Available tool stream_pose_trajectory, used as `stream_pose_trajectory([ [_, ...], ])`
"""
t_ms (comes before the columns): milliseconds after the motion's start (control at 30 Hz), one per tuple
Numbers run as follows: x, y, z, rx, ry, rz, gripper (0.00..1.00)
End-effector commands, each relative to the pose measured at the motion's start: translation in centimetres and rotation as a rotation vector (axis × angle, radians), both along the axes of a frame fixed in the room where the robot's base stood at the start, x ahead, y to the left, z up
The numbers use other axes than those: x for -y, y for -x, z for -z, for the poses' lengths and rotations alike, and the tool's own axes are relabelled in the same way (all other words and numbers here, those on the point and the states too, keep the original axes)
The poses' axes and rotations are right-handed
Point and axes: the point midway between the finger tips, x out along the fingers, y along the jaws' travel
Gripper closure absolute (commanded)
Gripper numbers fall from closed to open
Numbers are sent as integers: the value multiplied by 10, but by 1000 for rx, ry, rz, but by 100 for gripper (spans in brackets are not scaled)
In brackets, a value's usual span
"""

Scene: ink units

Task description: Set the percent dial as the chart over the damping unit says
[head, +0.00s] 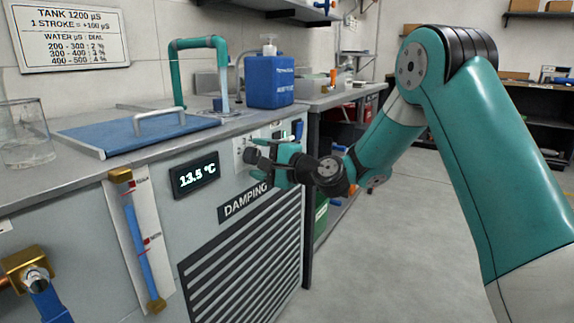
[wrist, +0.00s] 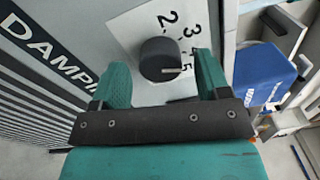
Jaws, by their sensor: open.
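The percent dial is a black round knob (wrist: 158,58) on a white plate marked 2, 3, 4 and 5 in the wrist view. Its pale pointer line is at about the 5. My gripper (wrist: 162,66) is open, with one teal finger on each side of the knob; I cannot tell whether they touch it. In the head view my gripper (head: 268,160) is at the damping unit's front and partly hides the dial plate (head: 240,147). The chart (head: 70,37) on the wall reads 200-300: 2 %, 300-400: 3 %, 400-500: 4 %.
A display (head: 195,176) reads 13.5 °C, left of the DAMPING label (head: 246,202). A gauge with a blue column (head: 137,240) and red marks is further left. A blue container (head: 270,82) stands on top of the unit. Open floor lies to the right.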

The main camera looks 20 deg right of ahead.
Motion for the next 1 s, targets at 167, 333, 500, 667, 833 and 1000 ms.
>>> stream_pose_trajectory([
  [167, 22, 28, 2, -5, -2, 5, 31],
  [333, 47, 65, 3, -5, -4, 8, 31],
  [500, 73, 101, 9, 3, -1, 9, 31],
  [667, 87, 123, 8, 6, 1, 5, 31],
  [833, 93, 134, 6, 2, 0, 1, 31],
  [1000, 95, 137, 4, 0, 0, 1, 31],
])
